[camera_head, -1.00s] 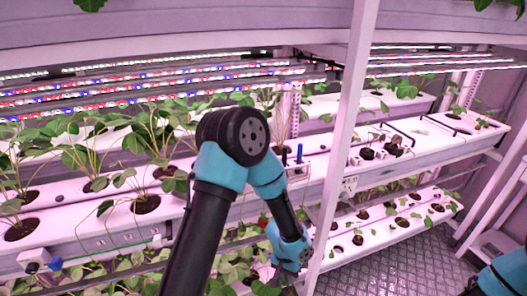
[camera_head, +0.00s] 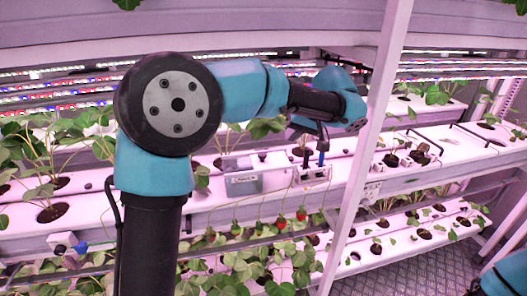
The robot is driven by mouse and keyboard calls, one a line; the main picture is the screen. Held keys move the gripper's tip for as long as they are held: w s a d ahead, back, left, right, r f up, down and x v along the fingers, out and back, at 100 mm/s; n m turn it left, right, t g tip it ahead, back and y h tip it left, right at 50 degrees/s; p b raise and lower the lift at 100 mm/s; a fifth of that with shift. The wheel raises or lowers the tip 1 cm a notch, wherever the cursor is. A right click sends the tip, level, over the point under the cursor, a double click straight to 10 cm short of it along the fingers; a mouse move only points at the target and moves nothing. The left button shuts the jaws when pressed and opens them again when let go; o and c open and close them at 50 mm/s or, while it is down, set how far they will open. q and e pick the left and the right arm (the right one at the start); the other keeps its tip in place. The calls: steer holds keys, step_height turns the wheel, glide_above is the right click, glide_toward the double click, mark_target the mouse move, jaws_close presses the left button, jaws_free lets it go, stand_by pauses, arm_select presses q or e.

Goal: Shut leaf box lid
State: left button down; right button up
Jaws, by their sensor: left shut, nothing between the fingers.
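A pale box (camera_head: 243,182), which looks like the leaf box, sits on the front edge of the middle shelf, right of my arm's large joint. A light panel with small lettering rises behind its front. It may be the lid, but I cannot tell how far open it stands. My left gripper (camera_head: 311,130) is small and dark in the picture, partly hidden by my own wrist. It is above and right of the box, apart from it, shut and empty. My right arm shows only as a blue link at the lower right corner; its gripper is outside the picture.
Red strawberries (camera_head: 280,222) hang below the shelf edge. A white upright post (camera_head: 368,150) stands right of my wrist. Leafy plants (camera_head: 45,150) fill the shelf at left.

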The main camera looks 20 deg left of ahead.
arm_select(q)
steer(key=shift+a+r, duration=0.2)
steer(key=shift+r, duration=0.1)
steer(key=shift+f, duration=0.1)
glide_toward(266, 159)
steer(key=x, duration=0.5)
steer(key=shift+w, duration=0.1)
stand_by(0.4)
